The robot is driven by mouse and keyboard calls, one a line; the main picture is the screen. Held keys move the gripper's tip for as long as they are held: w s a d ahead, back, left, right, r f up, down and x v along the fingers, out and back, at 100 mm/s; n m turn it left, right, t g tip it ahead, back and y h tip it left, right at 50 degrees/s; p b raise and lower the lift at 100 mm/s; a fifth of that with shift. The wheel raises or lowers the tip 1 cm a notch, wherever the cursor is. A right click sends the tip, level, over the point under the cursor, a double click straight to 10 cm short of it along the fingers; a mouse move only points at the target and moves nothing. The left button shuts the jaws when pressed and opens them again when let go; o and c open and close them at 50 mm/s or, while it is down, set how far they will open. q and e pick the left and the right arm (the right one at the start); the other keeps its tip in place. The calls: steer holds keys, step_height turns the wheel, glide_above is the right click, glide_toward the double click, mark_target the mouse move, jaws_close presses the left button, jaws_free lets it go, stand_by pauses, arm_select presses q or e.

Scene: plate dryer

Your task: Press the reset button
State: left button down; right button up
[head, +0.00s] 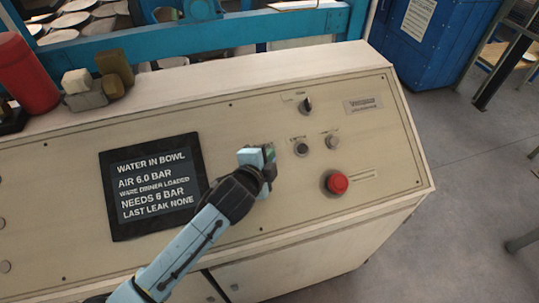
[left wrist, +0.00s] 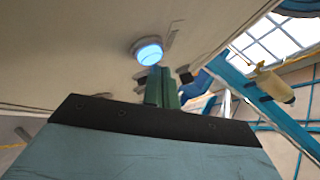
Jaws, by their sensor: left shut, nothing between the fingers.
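A lit blue round button (left wrist: 149,52) with a pale ring shows on the panel in the left wrist view. Its label cannot be read, so I cannot tell for sure that it is the reset button. My left gripper (head: 268,155) is over the console panel (head: 240,115), left of the small buttons, and hides the panel spot behind it. In the left wrist view its green fingers (left wrist: 162,86) are shut and empty, with their tips just below the blue button. I cannot tell whether they touch it. My right gripper is not in view.
Right of my gripper are a dark button (head: 301,148), a grey button (head: 332,141), a black knob (head: 306,104) and a red mushroom button (head: 337,183). A display (head: 152,182) reads "WATER IN BOWL". A red cylinder (head: 25,75) stands on the ledge.

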arm_select(q)
steer(key=shift+w+a+f, duration=0.1)
steer(key=shift+w+f, duration=0.1)
steer(key=shift+f, duration=0.25)
stand_by(0.7)
steer(key=shift+s+r+p, duration=0.4)
steer(key=shift+r+p, duration=0.35)
steer(key=shift+p, duration=0.1)
steer(key=r+p, duration=0.1)
steer(key=s+r+p, duration=0.1)
steer(key=r+p, duration=0.1)
steer(key=s+d+r+p, duration=0.1)
steer(key=p, duration=0.1)
steer(key=shift+s+r, duration=0.2)
stand_by(0.5)
stand_by(0.5)
